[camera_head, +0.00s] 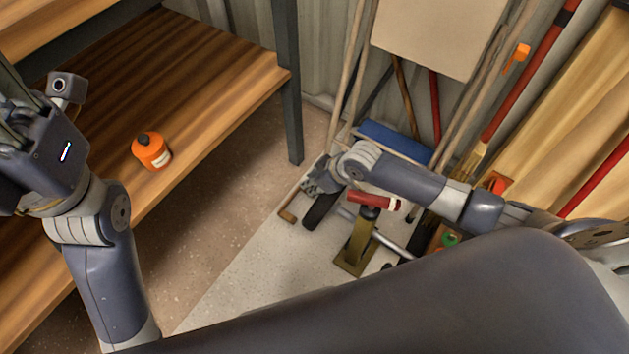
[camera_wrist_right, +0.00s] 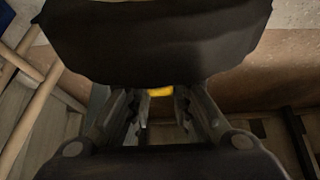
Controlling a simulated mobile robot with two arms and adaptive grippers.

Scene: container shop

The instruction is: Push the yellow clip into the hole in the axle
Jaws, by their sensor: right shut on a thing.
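The yellow clip (camera_wrist_right: 160,92) shows as a small yellow patch between the fingertips of my right gripper (camera_wrist_right: 158,105) in the right wrist view. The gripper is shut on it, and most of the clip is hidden. In the head view my right gripper (camera_head: 318,178) is just above a black wheel (camera_head: 319,211). A grey metal rod, seemingly the axle (camera_head: 393,243), runs from near the wheel to the lower right. Its hole cannot be made out. A large dark shape fills the top of the wrist view. My left gripper (camera_head: 35,140) is over the wooden shelf; its fingers are unclear.
An olive stand (camera_head: 357,246) with a red cylinder (camera_head: 371,201) on top is close beside my right gripper. An orange bottle (camera_head: 151,151) stands on the wooden shelf (camera_head: 205,90). Long-handled tools lean at the back wall.

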